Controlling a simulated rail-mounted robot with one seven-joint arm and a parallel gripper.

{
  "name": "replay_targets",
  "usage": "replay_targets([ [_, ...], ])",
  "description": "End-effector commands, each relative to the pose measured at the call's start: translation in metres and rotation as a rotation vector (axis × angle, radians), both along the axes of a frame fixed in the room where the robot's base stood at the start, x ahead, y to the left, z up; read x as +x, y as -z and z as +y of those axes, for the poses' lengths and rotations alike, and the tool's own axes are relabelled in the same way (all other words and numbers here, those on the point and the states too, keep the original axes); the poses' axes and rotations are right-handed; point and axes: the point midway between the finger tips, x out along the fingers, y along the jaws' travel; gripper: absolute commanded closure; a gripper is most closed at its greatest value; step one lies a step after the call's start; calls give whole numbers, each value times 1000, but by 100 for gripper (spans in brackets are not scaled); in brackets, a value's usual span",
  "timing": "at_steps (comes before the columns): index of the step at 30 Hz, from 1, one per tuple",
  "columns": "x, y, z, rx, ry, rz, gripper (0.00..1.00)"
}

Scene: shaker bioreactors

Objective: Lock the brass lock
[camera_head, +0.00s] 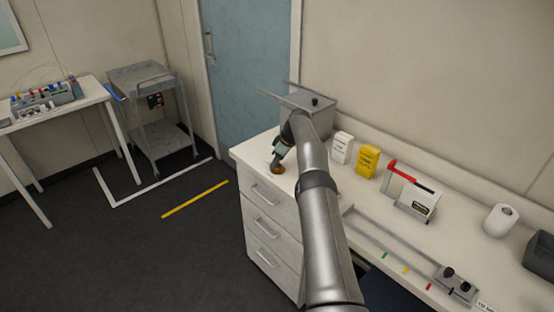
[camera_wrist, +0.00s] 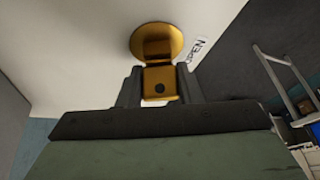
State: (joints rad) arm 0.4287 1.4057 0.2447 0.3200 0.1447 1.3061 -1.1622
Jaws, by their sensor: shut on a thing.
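The brass lock (camera_wrist: 152,38) shows in the wrist view as a round gold plate with a squared brass turning piece (camera_wrist: 158,76) standing out from it. A label beside the plate appears to read "OPEN" (camera_wrist: 197,53). My gripper (camera_wrist: 160,88) is shut on the brass turning piece, with one dark finger on each side of it. In the head view my gripper (camera_head: 277,163) points down at the left end of the white counter, and part of the brass lock (camera_head: 277,169) shows beneath it. The fingers hide the sides of the turning piece.
The white counter (camera_head: 325,185) carries a grey box (camera_head: 312,118) behind the arm.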

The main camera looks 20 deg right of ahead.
Motion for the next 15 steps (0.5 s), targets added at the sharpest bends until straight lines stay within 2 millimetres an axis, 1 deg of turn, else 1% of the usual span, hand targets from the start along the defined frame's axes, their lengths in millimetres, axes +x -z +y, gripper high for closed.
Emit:
replay_targets([
  [1, -3, 8, 1, 3, -2, 15, 92],
  [2, -3, 8, 1, 3, -2, 15, 92],
  [3, -3, 8, 1, 3, -2, 15, 65],
  [5, -3, 8, 1, 3, -2, 15, 48],
  [6, -2, 8, 1, 3, -2, 13, 42],
  [15, -1, 2, 0, 1, 0, 5, 42],
])
